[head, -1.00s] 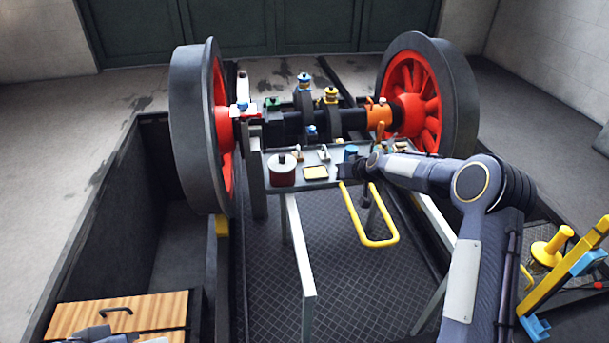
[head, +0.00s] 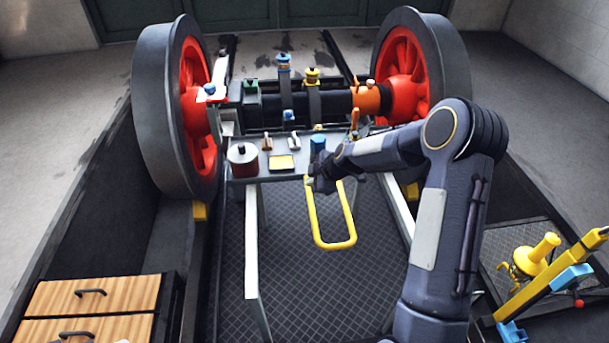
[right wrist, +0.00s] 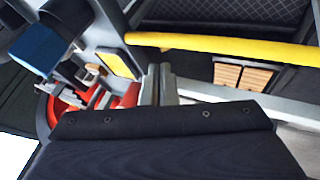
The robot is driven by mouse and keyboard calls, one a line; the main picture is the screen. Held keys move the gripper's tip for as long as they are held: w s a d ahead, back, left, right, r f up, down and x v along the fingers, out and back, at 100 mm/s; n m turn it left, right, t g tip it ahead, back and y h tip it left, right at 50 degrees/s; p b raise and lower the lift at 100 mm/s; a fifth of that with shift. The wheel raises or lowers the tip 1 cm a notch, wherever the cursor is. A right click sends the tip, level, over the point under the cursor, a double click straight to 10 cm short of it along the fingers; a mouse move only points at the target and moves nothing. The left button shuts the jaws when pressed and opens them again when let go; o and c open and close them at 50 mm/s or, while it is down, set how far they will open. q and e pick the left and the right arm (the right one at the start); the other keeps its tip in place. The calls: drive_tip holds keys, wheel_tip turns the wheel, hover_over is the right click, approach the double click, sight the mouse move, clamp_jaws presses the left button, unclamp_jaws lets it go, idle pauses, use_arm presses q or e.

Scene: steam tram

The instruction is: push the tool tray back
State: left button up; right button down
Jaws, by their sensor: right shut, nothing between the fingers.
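The tool tray (head: 303,162) is a grey shelf in front of the black axle in the head view. Its yellow loop handle (head: 334,244) sticks out towards me; a yellow bar, likely this handle (right wrist: 225,48), crosses the right wrist view. My right gripper (head: 322,183) is shut and empty, at the tray's front edge by the handle's inner end. Its fingertips (right wrist: 157,72) show below the yellow bar in the right wrist view. I cannot tell whether it touches tray or handle. My left gripper is not in view.
On the tray stand a dark red pot (head: 243,163), a yellow pad (head: 282,162) and a blue block (head: 317,143). Large wheels (head: 165,110) flank it. A wooden drawer cabinet (head: 120,292) is at lower left, a yellow tool (head: 550,275) at right.

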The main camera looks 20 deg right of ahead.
sight(306, 177)
drive_tip(key=x, duration=0.4)
drive_tip(key=shift+b, duration=0.35)
drive_tip(key=shift+w+d+r, duration=0.1)
drive_tip(key=shift+w+d, duration=0.1)
drive_tip(key=shift+w, duration=0.4)
drive_tip(key=shift+w+d+r, duration=0.1)
drive_tip(key=shift+w+d, duration=0.1)
drive_tip(key=shift+w, duration=0.4)
drive_tip(key=shift+w+d, duration=0.15)
drive_tip(key=shift+w, duration=0.5)
drive_tip(key=shift+w+d+b, duration=0.2)
drive_tip(key=shift+w+b, duration=0.1)
drive_tip(key=shift+w, duration=0.5)
drive_tip(key=shift+w+d+b, duration=0.25)
drive_tip(key=shift+w+b, duration=0.05)
drive_tip(key=shift+w, duration=0.55)
